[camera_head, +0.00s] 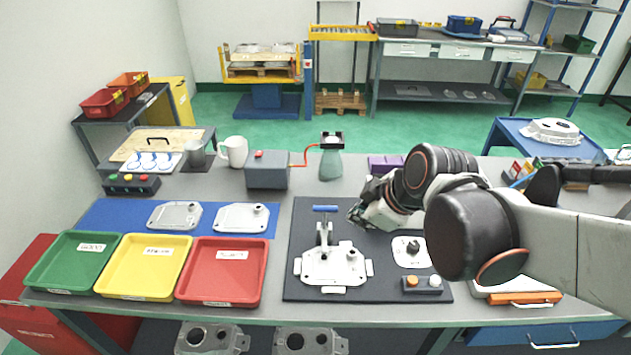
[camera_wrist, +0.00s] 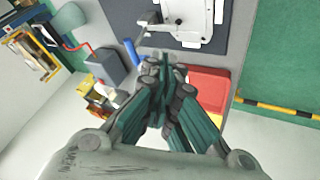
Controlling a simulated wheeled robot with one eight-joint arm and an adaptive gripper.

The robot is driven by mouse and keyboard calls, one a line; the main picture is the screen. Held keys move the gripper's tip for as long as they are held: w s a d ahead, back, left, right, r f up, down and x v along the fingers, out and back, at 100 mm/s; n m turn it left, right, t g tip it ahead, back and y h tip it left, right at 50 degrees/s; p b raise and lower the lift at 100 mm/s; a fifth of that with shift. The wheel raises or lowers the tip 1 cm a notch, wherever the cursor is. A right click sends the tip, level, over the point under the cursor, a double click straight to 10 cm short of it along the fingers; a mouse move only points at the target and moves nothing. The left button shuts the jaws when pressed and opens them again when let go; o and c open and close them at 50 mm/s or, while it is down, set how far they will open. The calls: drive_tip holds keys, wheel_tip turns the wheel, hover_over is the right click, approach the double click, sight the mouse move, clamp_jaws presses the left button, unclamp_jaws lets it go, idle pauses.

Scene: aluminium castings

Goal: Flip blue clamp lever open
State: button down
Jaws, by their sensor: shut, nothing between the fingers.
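The blue clamp lever (camera_head: 325,208) lies level at the top of a metal toggle clamp (camera_head: 323,236). The clamp stands at the back of a pale casting (camera_head: 336,268) on the dark mat. My gripper (camera_head: 357,213) is to the right of the blue lever, apart from it in the head view. In the wrist view the green fingers of my gripper (camera_wrist: 161,64) are shut and empty. The blue lever (camera_wrist: 132,52) shows just left of the fingertips there, and the casting (camera_wrist: 190,22) is above them. Whether the fingertips touch the lever cannot be told in the wrist view.
Green (camera_head: 73,263), yellow (camera_head: 145,268) and red (camera_head: 223,272) trays stand at the left. A button box (camera_head: 422,285) and a small plate (camera_head: 411,258) lie right of the casting.

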sight(323, 209)
drive_tip(key=w+a+n, duration=0.1)
drive_tip(key=a, duration=0.1)
drive_tip(key=w+a+n+y+p, duration=0.1)
drive_tip(key=w+a+n, duration=0.1)
idle(0.3)
drive_tip(key=b+x, duration=0.1)
drive_tip(key=x, duration=0.3)
drive_tip(key=w+b+x, duration=0.1)
drive_tip(key=b+x, duration=0.1)
drive_tip(key=x, duration=0.2)
drive_tip(key=w+r+b+x, duration=0.1)
drive_tip(key=x, duration=0.3)
drive_tip(key=shift+w+d+f, duration=0.15)
drive_tip(key=shift+w+d, duration=0.1)
drive_tip(key=shift+d, duration=0.1)
drive_tip(key=shift+w+g, duration=0.1)
drive_tip(key=shift+g, duration=0.2)
